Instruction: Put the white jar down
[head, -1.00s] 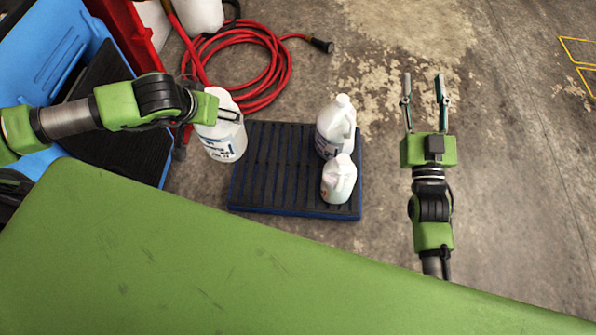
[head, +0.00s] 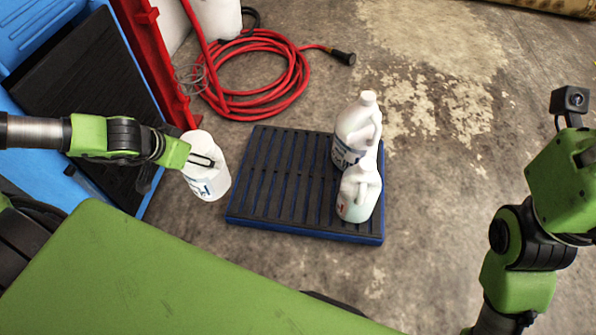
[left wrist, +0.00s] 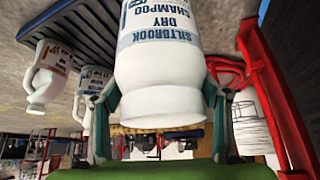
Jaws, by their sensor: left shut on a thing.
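The white jar (head: 208,178) has a blue-printed label and is in my left gripper (head: 203,161), just left of the black and blue slatted platform (head: 275,185). In the left wrist view the jar (left wrist: 160,55) fills the middle, with the fingers (left wrist: 159,105) on either side of it, and its label reads "Siltbrook Dry Shampoo". I cannot tell whether its base touches the floor. My right arm shows at the right edge, with its fingers out of the picture.
Two white jugs, a larger (head: 357,132) and a smaller (head: 358,192), stand on the platform's right side. A red hose coil (head: 265,75) lies behind. A red frame (head: 152,60) and blue unit (head: 40,40) stand left. The platform's left and middle are bare.

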